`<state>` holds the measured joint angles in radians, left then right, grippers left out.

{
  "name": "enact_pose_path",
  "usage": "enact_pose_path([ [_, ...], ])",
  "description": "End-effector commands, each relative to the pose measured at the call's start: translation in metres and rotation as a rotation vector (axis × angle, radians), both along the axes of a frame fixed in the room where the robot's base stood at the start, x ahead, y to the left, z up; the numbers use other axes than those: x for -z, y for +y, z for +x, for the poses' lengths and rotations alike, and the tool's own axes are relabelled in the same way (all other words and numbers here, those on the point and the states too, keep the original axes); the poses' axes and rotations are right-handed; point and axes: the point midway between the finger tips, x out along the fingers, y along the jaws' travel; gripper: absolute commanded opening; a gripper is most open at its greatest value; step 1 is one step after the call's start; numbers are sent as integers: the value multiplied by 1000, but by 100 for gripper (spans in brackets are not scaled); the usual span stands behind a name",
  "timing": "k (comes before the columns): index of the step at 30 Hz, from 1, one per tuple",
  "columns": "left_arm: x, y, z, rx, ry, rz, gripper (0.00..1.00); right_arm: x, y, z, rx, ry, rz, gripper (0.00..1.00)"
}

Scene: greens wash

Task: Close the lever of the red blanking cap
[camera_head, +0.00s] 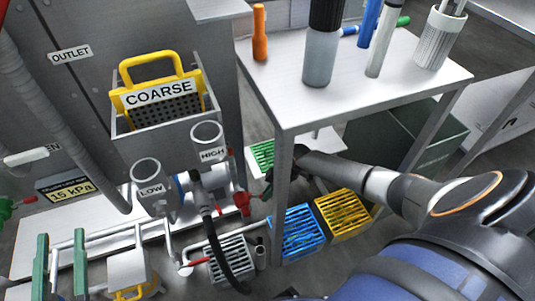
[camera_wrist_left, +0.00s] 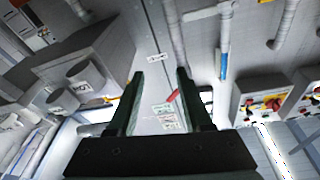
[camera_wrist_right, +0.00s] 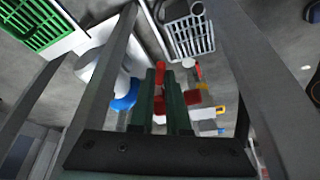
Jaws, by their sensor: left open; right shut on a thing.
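The red blanking cap (camera_head: 242,203) sits at the end of the low pipework below the HIGH cup. It also shows as a red block in the right wrist view (camera_wrist_right: 194,97). My right gripper (camera_head: 268,188) reaches in from the right beside the cap. In the right wrist view its fingers (camera_wrist_right: 161,75) are shut on a narrow red piece, seemingly the cap's lever; the fingers hide part of it. My left gripper (camera_head: 62,240) is at the lower left, its two green fingers apart and empty. In the left wrist view the fingers (camera_wrist_left: 160,78) face a labelled panel.
The HIGH cup (camera_head: 207,138) and LOW cup (camera_head: 147,172) stand above the pipework. A black hose (camera_head: 226,252) hangs nearby. A table leg (camera_head: 283,195) stands close to my right gripper. Blue (camera_head: 297,232) and yellow (camera_head: 343,213) crates sit on the floor.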

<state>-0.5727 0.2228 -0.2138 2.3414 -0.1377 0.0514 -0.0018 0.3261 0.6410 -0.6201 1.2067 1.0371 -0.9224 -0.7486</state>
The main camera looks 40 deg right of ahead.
Motion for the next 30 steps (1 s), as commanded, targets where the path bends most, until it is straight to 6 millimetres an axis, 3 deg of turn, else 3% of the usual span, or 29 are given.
enact_pose_path([
  [6, 76, 4, 0, -38, 326, 0, 50, -3, 4, -4, 75, 3, 1, 0],
  [13, 131, 5, -15, -56, 552, 2, 50, -2, 5, -5, 129, 1, -1, 0],
  [21, 158, 5, -28, -63, 664, 4, 50, 0, 6, -6, 157, 1, 1, 0],
  [30, 162, 5, -29, -64, 679, 4, 50, 0, 6, -6, 159, 0, 0, 0],
])
